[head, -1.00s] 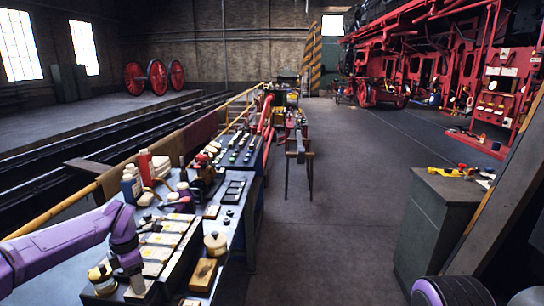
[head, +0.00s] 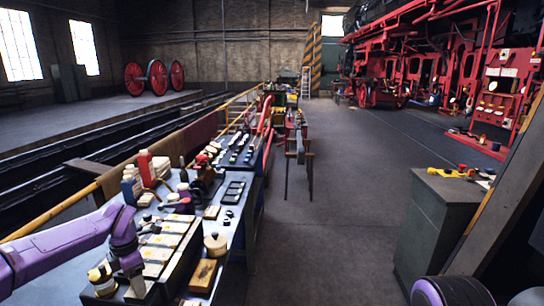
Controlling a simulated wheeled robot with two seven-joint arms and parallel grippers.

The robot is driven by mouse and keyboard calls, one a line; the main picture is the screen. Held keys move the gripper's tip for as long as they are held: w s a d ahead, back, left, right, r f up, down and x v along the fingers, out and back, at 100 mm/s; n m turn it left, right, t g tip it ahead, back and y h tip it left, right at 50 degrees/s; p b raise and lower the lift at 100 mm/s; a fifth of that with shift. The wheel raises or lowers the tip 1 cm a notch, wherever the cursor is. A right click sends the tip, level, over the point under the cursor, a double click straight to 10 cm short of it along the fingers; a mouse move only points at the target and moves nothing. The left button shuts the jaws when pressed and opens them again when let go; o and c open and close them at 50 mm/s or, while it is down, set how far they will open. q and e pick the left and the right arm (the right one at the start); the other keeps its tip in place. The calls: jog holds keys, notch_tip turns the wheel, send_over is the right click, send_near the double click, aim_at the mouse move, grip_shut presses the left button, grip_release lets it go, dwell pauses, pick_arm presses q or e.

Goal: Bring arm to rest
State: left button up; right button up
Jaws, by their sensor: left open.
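My left arm, purple, comes in from the left edge over the near end of the long workbench (head: 238,226). My left gripper (head: 134,284) points down at the front left of the bench, beside a jar with a yellow band (head: 101,280) and a dark tray with pale compartments (head: 166,247). Its jaws are open and nothing shows between them. Whether the fingertips touch the tray's edge is not clear. My right gripper is not in view.
A round tan pot (head: 215,245) and a wooden block (head: 203,275) stand right of the tray. Bottles (head: 131,187) and tools crowd the bench further back. A grey cabinet (head: 437,230) stands at the right. The floor between (head: 320,240) is clear.

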pick_arm(q)
jog(key=n+b, duration=0.8)
jog(key=n, duration=0.8)
jog(key=shift+d+f, duration=0.1)
jog(key=shift+f, duration=0.05)
jog(key=shift+n+b, duration=0.4)
jog(key=shift+n, duration=0.4)
notch_tip(320, 180, up, 10)
jog(key=shift+r, duration=0.2)
jog(key=shift+f, duration=0.1)
